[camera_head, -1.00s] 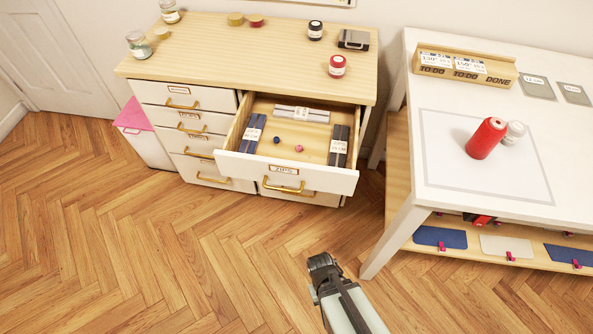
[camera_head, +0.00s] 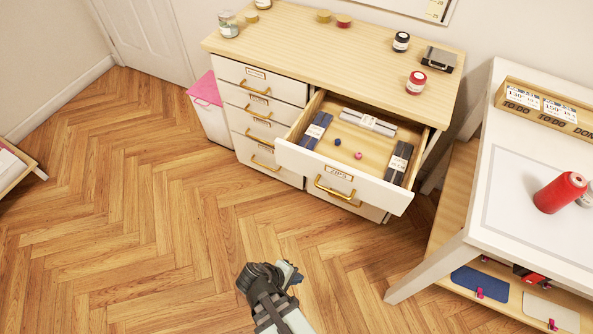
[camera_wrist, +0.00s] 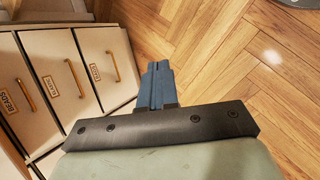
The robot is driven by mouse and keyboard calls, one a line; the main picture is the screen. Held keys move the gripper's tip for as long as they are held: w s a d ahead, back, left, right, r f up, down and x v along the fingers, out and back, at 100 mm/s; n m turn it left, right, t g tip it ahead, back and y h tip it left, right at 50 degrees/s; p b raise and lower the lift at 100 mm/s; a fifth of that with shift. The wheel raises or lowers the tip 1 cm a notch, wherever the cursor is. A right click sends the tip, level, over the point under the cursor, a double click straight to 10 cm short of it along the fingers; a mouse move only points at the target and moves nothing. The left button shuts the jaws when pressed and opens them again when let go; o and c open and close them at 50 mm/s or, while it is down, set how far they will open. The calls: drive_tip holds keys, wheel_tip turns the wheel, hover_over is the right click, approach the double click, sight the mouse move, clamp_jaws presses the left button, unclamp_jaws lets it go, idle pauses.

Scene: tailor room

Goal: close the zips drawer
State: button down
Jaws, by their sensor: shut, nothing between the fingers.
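The zips drawer (camera_head: 390,193) is pulled well out of the wooden-topped cabinet, in its right column. Its white front carries a label and a brass handle (camera_head: 337,192). Inside lie bundles of zips (camera_head: 398,163) and two small round items, one blue (camera_head: 337,142) and one pink (camera_head: 358,155). My gripper (camera_head: 292,274) is low in front of the cabinet, apart from the drawer and over the floor. In the wrist view my gripper's blue fingers (camera_wrist: 156,82) are together with nothing between them. The zips drawer cannot be made out in the wrist view.
Closed drawers (camera_head: 258,110) fill the cabinet's left column; some labelled fronts (camera_wrist: 58,85) show in the wrist view. A white table (camera_head: 450,235) with a red spool (camera_head: 560,192) stands at the right. A pink-lidded bin (camera_head: 207,105) is left of the cabinet. The parquet floor in front is clear.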

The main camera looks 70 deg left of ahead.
sight(301, 164)
drive_tip(key=s+a+r+n+t+y, duration=0.1)
drive_tip(key=a+r+n+t+y, duration=0.2)
drive_tip(key=a+r+n+y, duration=0.55)
drive_tip(key=s+a+r+n+t+y, duration=0.1)
drive_tip(key=a+r+n+t+y, duration=0.4)
drive_tip(key=r+n, duration=0.6)
drive_tip(key=w+a+g, duration=0.1)
drive_tip(key=w+a, duration=0.4)
drive_tip(key=w+a+g+h, duration=0.1)
drive_tip(key=w+a, duration=0.4)
drive_tip(key=shift+a+f, duration=0.15)
drive_tip(key=shift+a, duration=0.15)
drive_tip(key=shift+w+a, duration=0.1)
